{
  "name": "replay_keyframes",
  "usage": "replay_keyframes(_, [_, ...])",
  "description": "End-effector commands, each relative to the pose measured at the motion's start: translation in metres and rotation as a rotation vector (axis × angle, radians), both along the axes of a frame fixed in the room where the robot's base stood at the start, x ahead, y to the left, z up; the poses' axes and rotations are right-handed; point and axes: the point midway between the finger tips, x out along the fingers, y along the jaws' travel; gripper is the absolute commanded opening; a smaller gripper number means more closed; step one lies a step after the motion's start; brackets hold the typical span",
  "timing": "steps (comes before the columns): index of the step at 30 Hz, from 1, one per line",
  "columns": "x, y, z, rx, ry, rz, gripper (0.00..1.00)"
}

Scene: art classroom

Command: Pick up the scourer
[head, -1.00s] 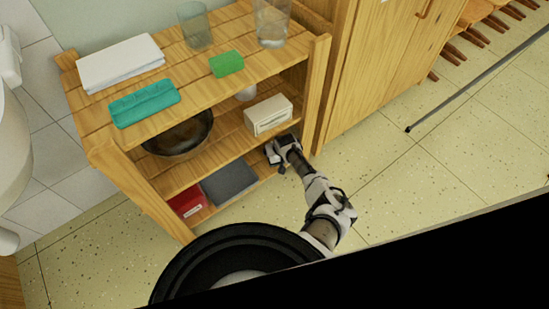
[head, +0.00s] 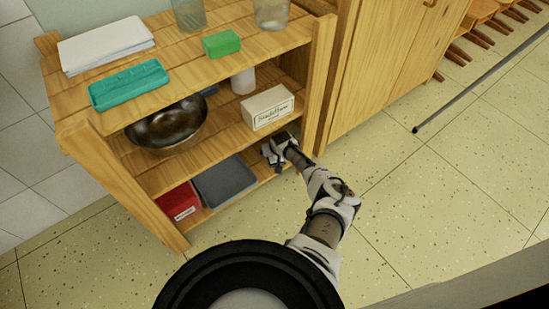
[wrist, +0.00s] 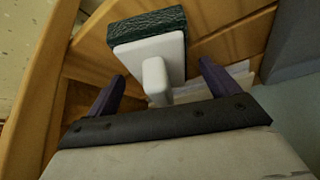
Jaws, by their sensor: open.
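In the wrist view the scourer (wrist: 147,48) has a white body with a stubby white handle and a dark green, rough pad on its far side. It is at the right end of the lowest shelf (head: 220,206). My gripper (wrist: 162,72) is open, its two purple-grey fingers on either side of the handle with gaps visible. I cannot tell that either finger touches it. In the head view my gripper (head: 272,152) reaches into the lower right opening of the shelf unit; the scourer cannot be made out there.
A grey box (head: 226,182) and a red box (head: 180,203) are left of my gripper. A cream carton (head: 268,106) and a dark bowl (head: 167,128) sit on the shelf above. A green block (head: 221,43) and teal tray (head: 128,85) lie on top. A wooden upright (head: 318,85) is close right.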

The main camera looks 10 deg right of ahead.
Motion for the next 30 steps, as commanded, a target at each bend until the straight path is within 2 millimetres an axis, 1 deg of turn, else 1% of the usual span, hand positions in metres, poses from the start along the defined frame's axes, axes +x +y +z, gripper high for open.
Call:
replay_keyframes(1, [0.0020,-0.0002,-0.0089,-0.002,0.000,0.001,0.87])
replay_keyframes(3, [0.0041,-0.0001,-0.0113,-0.001,0.000,0.000,0.87])
replay_keyframes(15, [0.0064,0.0001,-0.0110,0.001,0.001,-0.001,0.87])
replay_keyframes(27, [0.0063,0.0000,-0.0110,0.000,0.000,-0.001,0.35])
replay_keyframes(30, [0.0063,0.0000,-0.0110,0.001,0.001,-0.001,0.34])
